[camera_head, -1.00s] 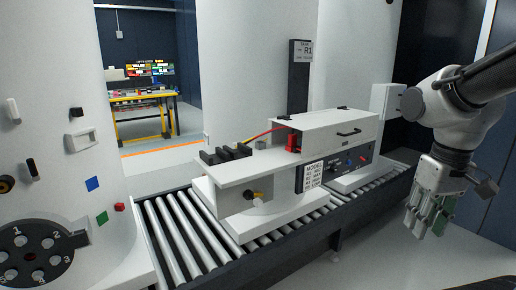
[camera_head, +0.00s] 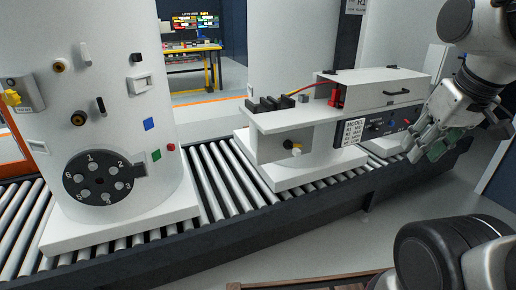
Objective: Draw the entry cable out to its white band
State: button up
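A thin red and yellow cable (camera_head: 312,87) arches from the black blocks (camera_head: 270,104) on the white bench unit to the box with the red part. A short dark fitting with yellow and white ends (camera_head: 293,147) sticks out below the bench top. I cannot tell which of these is the entry cable, and no white band shows clearly. My gripper (camera_head: 425,153) is at the right, in front of the unit's dark panel in the picture. Its green-padded fingers are apart, with nothing seen between them. It is well away from the cable and the fitting.
A white tank (camera_head: 125,70) with a numbered black dial (camera_head: 104,178) and several fittings stands on the roller conveyor (camera_head: 225,185) at the left. A white lidded box (camera_head: 375,86) tops the bench unit. Open floor lies in front of the conveyor.

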aim_at(296, 153)
jog(key=i+l+u, duration=0.1)
jog(key=l+u, duration=0.3)
jog(key=i+l+u, duration=0.1)
jog(key=u, duration=0.3)
jog(key=l+u, duration=0.5)
jog(key=l, duration=0.45)
jog(key=k+l, duration=0.1)
jog(key=l, duration=0.4)
jog(key=l+u, duration=0.15)
jog(key=l, duration=0.4)
jog(key=k+l+u, duration=0.1)
jog(key=l, duration=0.45)
jog(key=k+l+u, duration=0.1)
jog(key=l, duration=0.4)
